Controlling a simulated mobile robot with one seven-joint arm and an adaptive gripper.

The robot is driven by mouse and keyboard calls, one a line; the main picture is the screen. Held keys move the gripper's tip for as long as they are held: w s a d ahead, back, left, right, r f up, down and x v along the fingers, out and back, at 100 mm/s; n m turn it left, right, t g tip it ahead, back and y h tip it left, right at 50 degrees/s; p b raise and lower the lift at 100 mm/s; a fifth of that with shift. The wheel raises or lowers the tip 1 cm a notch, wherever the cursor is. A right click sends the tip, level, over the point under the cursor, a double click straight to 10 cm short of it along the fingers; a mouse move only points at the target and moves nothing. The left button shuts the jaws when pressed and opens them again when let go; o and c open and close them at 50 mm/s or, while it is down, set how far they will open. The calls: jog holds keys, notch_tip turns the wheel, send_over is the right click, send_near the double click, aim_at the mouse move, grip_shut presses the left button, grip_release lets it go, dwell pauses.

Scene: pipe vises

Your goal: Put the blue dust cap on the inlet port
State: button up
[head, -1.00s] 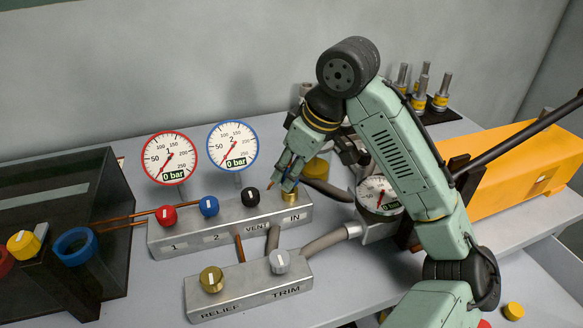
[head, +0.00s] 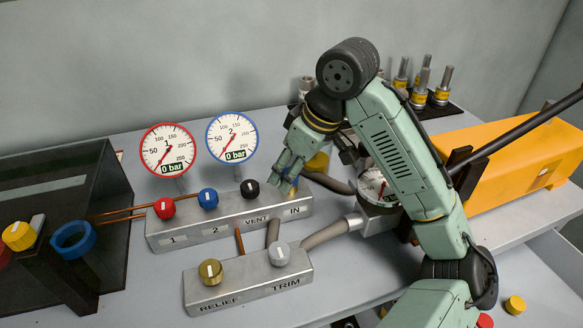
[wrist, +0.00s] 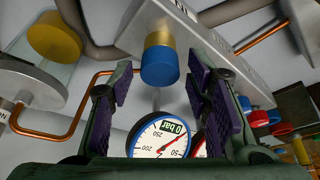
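The blue dust cap (wrist: 160,68) sits on the end of the brass inlet port (wrist: 160,39) in the wrist view, in line with it; a brass band shows between cap and block. My gripper (head: 287,177) is at the IN end of the upper valve block (head: 230,220). In the wrist view its two dark-padded fingers stand apart on either side of the cap, with a gap visible on both sides. The gripper is open and holds nothing. In the head view the fingers largely hide the cap and port.
Gauges 1 (head: 167,152) and 2 (head: 232,138) stand behind the block. Red (head: 164,208), blue (head: 208,198) and black (head: 250,189) knobs are beside the port. The RELIEF/TRIM block (head: 248,279) lies in front. A yellow cap (head: 318,163) and hoses are close to the right.

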jog(key=shift+o, duration=0.4)
jog(key=shift+r, duration=0.15)
jog(key=v, duration=1.1)
jog(key=shift+r, duration=0.35)
jog(key=shift+s+d, duration=0.1)
jog(key=shift+s, duration=0.05)
